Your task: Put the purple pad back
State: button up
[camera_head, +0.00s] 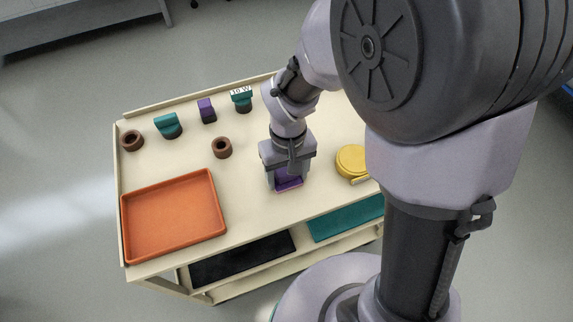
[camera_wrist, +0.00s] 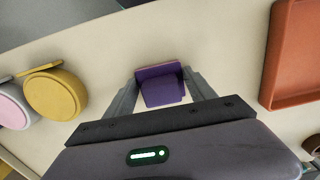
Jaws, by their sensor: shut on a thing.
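My gripper (camera_head: 287,181) is shut on a purple pad (camera_head: 289,184), low over the front middle of the cream cart top (camera_head: 250,195). In the wrist view the purple pad (camera_wrist: 161,87) sits between the two grey fingers and shows a flat plate with a block part. I cannot tell whether it touches the cart top. A second purple piece (camera_head: 207,110) stands at the back of the cart, between a teal piece (camera_head: 168,125) on its left and a teal piece with a "10 W" label (camera_head: 241,100) on its right.
An orange tray (camera_head: 172,215) lies at the front left. Brown rings stand at the left edge (camera_head: 132,141) and mid-cart (camera_head: 222,147). A yellow round container (camera_head: 352,161) is right of my gripper; a pink one (camera_wrist: 14,106) shows beside it. The lower shelf has black (camera_head: 240,258) and teal (camera_head: 345,218) mats.

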jog(key=shift+r, duration=0.1)
jog(key=o, duration=1.4)
jog(key=shift+o, duration=0.2)
notch_tip(320, 180, up, 14)
jog(key=p, duration=0.6)
jog(key=s+d+r+m+t+y, duration=0.1)
jog(key=s+d+r+m+t, duration=0.5)
jog(key=s+r, duration=0.4)
jog(key=shift+s+d+r+m+y, duration=0.25)
jog(key=shift+r+m+y, duration=0.15)
jog(key=shift+r+m, duration=0.35)
jog(key=shift+f, duration=0.1)
